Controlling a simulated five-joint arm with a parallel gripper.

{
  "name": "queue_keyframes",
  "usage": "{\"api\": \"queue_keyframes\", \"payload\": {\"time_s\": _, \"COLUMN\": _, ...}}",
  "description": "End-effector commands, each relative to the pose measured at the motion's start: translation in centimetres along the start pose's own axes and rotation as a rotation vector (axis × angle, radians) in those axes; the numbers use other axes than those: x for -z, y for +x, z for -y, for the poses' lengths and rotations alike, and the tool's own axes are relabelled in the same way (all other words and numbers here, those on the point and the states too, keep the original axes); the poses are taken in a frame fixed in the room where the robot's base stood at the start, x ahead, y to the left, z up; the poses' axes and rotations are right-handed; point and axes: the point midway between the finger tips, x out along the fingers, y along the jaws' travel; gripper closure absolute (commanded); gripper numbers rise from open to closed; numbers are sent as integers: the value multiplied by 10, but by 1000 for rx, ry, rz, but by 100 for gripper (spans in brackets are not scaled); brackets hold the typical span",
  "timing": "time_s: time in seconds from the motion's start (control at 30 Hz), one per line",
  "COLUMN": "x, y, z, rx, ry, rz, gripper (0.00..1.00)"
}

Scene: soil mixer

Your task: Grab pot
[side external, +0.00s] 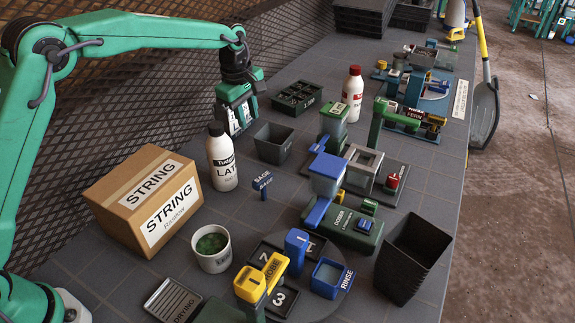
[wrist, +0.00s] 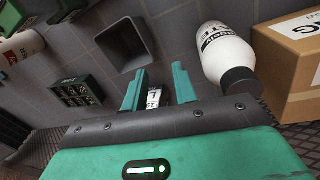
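A small dark square pot (side external: 273,143) stands upright and looks empty on the grey table. It also shows in the wrist view (wrist: 125,43), above the left finger. A larger black square pot (side external: 408,258), which looks like a nested stack, stands at the front right. My gripper (side external: 240,122) is above the table, left of the small pot and behind the white bottle. In the wrist view my gripper (wrist: 158,84) has its two teal fingers apart, and neither touches the pot. A small white-labelled piece shows between them; I cannot tell what it is.
A white bottle (side external: 222,160) and a cardboard STRING box (side external: 145,200) stand near my arm. A dark cell tray (side external: 296,97) lies behind the small pot. A green and blue dispenser (side external: 327,170) stands right of it. A blue SAGE marker (side external: 263,187) stands in front.

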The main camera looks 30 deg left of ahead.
Motion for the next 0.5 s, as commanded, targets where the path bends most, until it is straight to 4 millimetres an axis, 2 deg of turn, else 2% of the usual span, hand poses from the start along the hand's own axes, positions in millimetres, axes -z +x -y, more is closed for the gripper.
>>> {"api": "queue_keyframes", "payload": {"time_s": 0.03, "x": -2, "y": 14, "z": -5, "rx": 12, "ry": -32, "rz": 1, "gripper": 72}}
{"api": "queue_keyframes", "payload": {"time_s": 0.1, "x": -5, "y": 29, "z": -12, "rx": 23, "ry": -80, "rz": 1, "gripper": 72}}
{"api": "queue_keyframes", "payload": {"time_s": 0.23, "x": -10, "y": 53, "z": -20, "rx": 39, "ry": -155, "rz": 1, "gripper": 72}}
{"api": "queue_keyframes", "payload": {"time_s": 0.4, "x": -13, "y": 71, "z": -26, "rx": 52, "ry": -212, "rz": -1, "gripper": 72}}
{"api": "queue_keyframes", "payload": {"time_s": 0.5, "x": -14, "y": 74, "z": -27, "rx": 53, "ry": -225, "rz": -1, "gripper": 72}}
